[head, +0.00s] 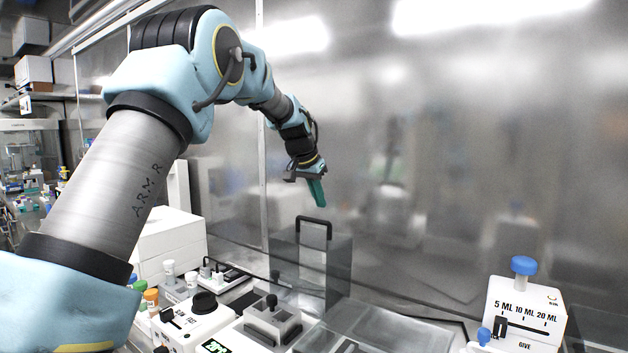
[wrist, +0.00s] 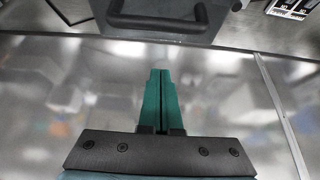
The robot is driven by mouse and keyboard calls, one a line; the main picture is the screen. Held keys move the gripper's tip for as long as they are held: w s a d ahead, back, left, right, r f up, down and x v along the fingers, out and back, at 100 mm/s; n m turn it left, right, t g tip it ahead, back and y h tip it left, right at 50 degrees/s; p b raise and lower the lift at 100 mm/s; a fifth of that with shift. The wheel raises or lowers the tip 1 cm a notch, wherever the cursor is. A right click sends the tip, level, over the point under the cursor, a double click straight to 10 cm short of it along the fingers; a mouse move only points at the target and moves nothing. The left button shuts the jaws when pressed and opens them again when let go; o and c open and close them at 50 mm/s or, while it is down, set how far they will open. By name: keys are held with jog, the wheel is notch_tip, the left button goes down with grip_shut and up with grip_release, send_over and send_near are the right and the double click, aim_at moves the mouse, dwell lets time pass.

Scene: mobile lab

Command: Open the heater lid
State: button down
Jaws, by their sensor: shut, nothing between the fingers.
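The heater lid seems to be the grey, partly see-through panel (head: 325,262) that stands upright near the back wall, with a black handle (head: 314,222) at its top edge. The handle also shows in the wrist view (wrist: 157,22), against a dark grey face at the top of the picture. My gripper (head: 320,204) is above the handle and a little to its right in the head view, apart from it. Its green fingers (wrist: 158,72) are shut together with nothing between them. The lid's lower edge and hinge are hard to make out.
A white dispenser (head: 525,312) with a blue cap stands at the right. A white device with a black knob (head: 204,302) and several small capped bottles (head: 151,297) stand at the left front. A shiny metal wall (head: 430,170) rises close behind the lid.

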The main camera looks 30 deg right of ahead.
aim_at(312, 234)
jog(key=shift+p+x, duration=0.35)
jog(key=shift+x, duration=0.6)
jog(key=shift+s+a+p, duration=0.3)
jog(key=shift+s+a, duration=0.15)
jog(key=shift+a, duration=0.5)
jog(key=shift+s+a+f+p, duration=0.3)
jog(key=shift+s+a, duration=0.1)
jog(key=shift+a, duration=0.35)
